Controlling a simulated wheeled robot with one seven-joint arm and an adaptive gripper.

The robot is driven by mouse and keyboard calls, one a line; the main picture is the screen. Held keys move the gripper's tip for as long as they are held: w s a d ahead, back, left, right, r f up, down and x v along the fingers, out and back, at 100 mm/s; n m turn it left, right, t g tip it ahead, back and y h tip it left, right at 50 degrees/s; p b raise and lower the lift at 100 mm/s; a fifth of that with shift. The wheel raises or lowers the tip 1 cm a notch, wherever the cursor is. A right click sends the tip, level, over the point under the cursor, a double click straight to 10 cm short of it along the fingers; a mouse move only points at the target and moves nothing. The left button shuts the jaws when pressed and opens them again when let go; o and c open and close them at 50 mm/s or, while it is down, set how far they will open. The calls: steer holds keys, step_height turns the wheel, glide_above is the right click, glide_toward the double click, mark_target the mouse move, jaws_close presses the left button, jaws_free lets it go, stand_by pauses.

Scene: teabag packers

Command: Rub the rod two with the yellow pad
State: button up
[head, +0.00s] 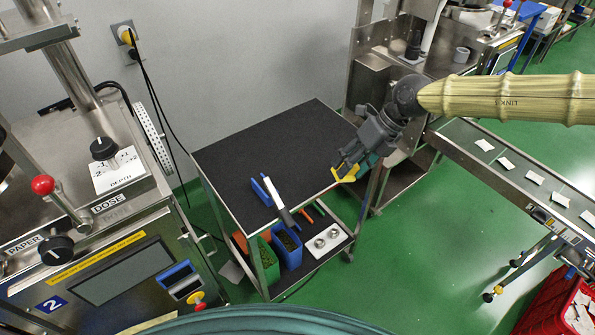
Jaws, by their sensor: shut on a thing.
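My gripper (346,166) is shut on the yellow pad (349,175) in the head view, at the front right edge of a dark-topped trolley. The jaws hide part of the pad. The machine marked 2 (53,303) stands at the left, with a thick shiny metal rod (74,70) rising from its top. No label shows on this rod, so I cannot tell for sure that it is rod two. My gripper and the pad are well apart from it, across the trolley.
The trolley top (265,140) is mostly clear, with a blue holder and a white-and-grey tool (277,199) near its front. Blue and green bins stand on its lower shelf. A red-knobbed lever (43,185) sticks up from the left machine. A conveyor (520,175) runs at the right.

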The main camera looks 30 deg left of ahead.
steer(key=s+a+m+t+y+p, duration=0.1)
steer(key=s+a+m+t+y, duration=0.1)
steer(key=s+a+m, duration=0.4)
steer(key=s+a+y, duration=0.1)
steer(key=s+a, duration=0.2)
steer(key=a, duration=0.1)
steer(key=shift+f+t, duration=0.3)
steer(key=shift+t, duration=0.1)
steer(key=shift+f, duration=0.15)
steer(key=shift+b+x, duration=1.8)
steer(key=shift+x, duration=1.1)
steer(key=shift+b+x, duration=0.7)
steer(key=shift+x, duration=0.25)
steer(key=shift+s+d+f+b, duration=0.15)
steer(key=shift+d+f+b, duration=0.2)
steer(key=shift+b, duration=0.3)
steer(key=shift+s+d+f+b, duration=0.25)
steer(key=shift+d+f+b, duration=0.1)
steer(key=shift+d+b, duration=0.3)
steer(key=shift+s+d+f+b, duration=0.3)
steer(key=shift+d+b, duration=0.25)
steer(key=shift+b, duration=0.15)
steer(key=shift+a+f, duration=0.1)
